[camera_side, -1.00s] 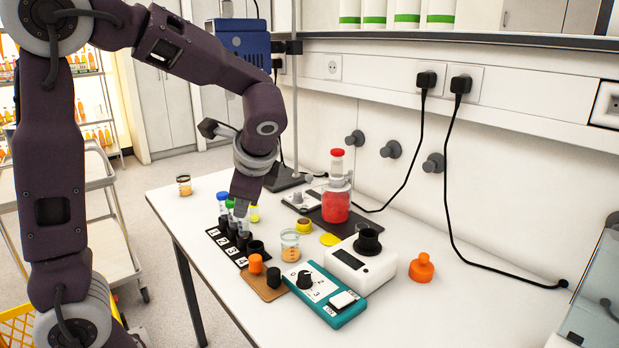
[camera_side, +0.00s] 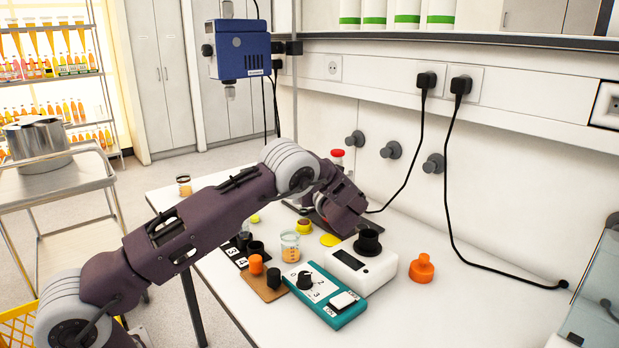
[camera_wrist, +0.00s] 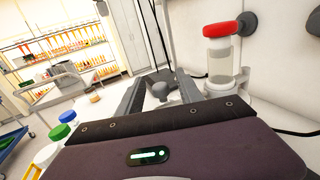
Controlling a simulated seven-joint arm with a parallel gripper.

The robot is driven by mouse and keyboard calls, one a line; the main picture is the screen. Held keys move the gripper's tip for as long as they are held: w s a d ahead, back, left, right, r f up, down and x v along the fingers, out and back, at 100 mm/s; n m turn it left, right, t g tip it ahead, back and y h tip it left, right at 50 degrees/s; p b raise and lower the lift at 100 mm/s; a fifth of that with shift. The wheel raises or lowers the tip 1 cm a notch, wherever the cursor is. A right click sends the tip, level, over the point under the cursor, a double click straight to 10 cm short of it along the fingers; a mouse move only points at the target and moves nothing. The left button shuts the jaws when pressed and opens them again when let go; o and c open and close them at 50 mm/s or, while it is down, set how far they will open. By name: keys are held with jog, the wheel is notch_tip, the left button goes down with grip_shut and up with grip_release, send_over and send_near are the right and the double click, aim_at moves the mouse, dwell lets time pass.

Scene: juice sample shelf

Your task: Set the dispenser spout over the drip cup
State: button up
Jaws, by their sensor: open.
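The dispenser's red cap (camera_side: 337,153) shows above my arm in the side view; the bottle below it is hidden there. In the wrist view, the dispenser's clear barrel and red cap (camera_wrist: 221,50) stand right of my fingers. My gripper (camera_wrist: 160,88) is open in the wrist view, with a grey knob-like part (camera_wrist: 160,90) between its fingers; I cannot tell whether this is the spout or whether the fingers touch it.

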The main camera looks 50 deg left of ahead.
grip_shut()
dwell(1.4)
